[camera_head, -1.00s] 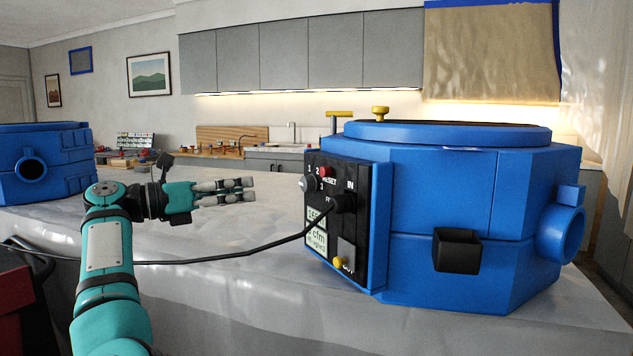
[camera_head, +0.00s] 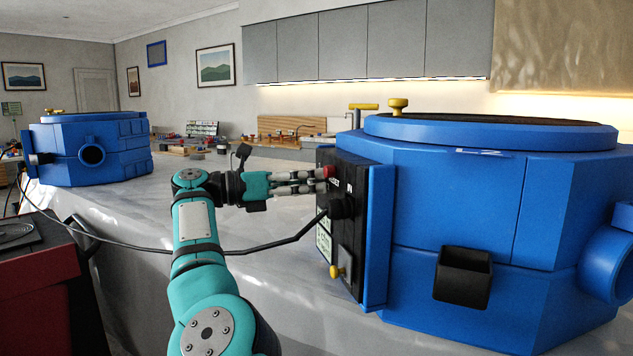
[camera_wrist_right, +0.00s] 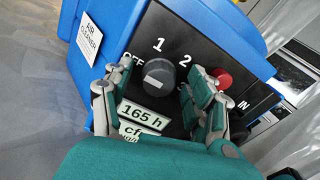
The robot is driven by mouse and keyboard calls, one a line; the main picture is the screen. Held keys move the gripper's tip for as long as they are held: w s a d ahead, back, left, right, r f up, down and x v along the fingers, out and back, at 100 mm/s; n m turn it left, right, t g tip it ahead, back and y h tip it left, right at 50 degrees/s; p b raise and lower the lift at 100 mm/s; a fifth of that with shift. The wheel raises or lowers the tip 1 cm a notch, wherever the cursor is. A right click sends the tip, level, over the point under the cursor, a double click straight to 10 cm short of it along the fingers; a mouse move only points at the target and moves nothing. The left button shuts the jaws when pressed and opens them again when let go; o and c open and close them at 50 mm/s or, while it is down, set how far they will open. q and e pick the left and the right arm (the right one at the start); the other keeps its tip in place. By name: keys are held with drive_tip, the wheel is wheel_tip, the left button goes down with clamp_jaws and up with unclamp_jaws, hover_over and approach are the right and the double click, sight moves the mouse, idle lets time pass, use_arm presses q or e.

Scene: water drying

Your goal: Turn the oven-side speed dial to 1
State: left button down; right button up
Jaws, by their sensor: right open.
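The speed dial (camera_wrist_right: 160,77) is a round grey knob with a white mark, on the black control panel (camera_wrist_right: 215,49) of a blue air cleaner. In the right wrist view, the labels OFF, 1 and 2 sit around it. The exact setting is hard to read. My right gripper (camera_wrist_right: 153,92) is open, with one finger on each side of the dial; contact cannot be told. In the head view, my right gripper (camera_head: 322,180) reaches the face of the panel (camera_head: 350,238), and its fingers hide the dial. My left gripper is not in view.
A red button (camera_wrist_right: 221,77) sits close to the right finger. A black cable (camera_head: 250,250) runs from the panel's plug across the counter to the left. A second blue unit (camera_head: 120,150) stands at the far left. The counter between the units is mostly clear.

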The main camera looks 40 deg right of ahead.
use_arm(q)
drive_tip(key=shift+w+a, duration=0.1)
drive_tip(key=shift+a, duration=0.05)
use_arm(e)
drive_tip(key=shift+a, duration=0.1)
drive_tip(key=shift+c, duration=0.3)
drive_tip(key=c, duration=1.1)
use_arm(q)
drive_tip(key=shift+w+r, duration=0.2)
